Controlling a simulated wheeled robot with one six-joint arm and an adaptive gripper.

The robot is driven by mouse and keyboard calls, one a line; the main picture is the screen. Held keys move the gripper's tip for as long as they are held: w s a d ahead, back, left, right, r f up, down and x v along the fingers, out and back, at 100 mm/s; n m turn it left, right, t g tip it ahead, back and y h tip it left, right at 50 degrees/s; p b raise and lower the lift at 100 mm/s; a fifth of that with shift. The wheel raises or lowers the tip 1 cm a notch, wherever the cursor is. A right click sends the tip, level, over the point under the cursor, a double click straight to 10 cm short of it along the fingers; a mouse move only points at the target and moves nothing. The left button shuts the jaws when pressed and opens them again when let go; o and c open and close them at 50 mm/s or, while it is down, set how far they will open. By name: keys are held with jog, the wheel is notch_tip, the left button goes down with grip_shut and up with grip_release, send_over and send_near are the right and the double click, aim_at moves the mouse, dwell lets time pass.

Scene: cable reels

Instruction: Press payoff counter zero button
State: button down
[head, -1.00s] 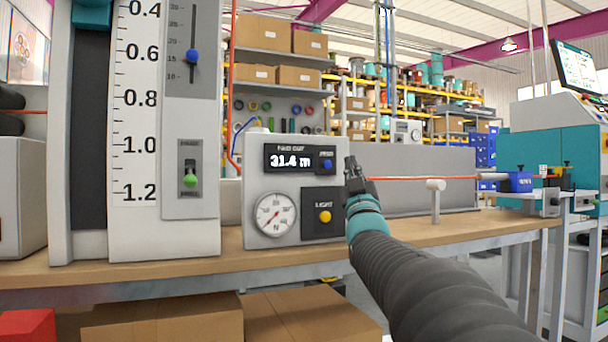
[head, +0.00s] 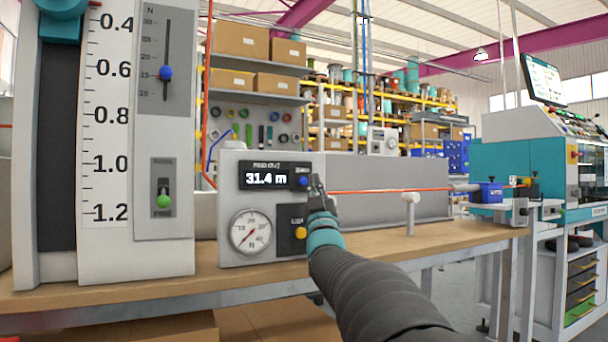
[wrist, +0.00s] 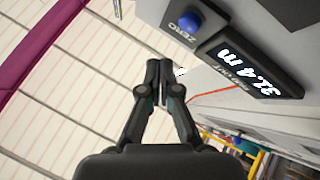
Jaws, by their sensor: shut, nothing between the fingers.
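The payoff counter is a light grey box (head: 232,200) on the bench, its dark display (head: 265,176) reading 31.4 m. The blue zero button (head: 303,181) sits right of the digits. In the wrist view the blue button (wrist: 190,22) with its ZERO label is at the top, beside the display (wrist: 250,70). My gripper (head: 317,182) is shut and empty, its tips just right of the blue button in the head view. In the wrist view the fingertips (wrist: 158,66) are below and left of the button, apart from it in the picture.
Below the display are a round gauge (head: 250,232) and a yellow light button (head: 300,232), whose panel is partly covered by my gripper. An orange cable (head: 375,190) runs right from behind the gripper. A tall scale panel (head: 105,240) stands left on the wooden bench (head: 170,284).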

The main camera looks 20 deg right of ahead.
aim_at(303, 181)
jog(key=shift+w, duration=1.4)
jog(key=shift+w, duration=0.15)
dwell(0.4)
jog(key=shift+w, duration=0.3)
jog(key=shift+w+a+b, duration=0.1)
jog(key=shift+w+b, duration=0.2)
jog(key=shift+w, duration=0.1)
dwell(0.7)
jog(key=shift+s, duration=0.15)
jog(key=shift+s+b, duration=0.7)
jog(key=shift+b, duration=0.2)
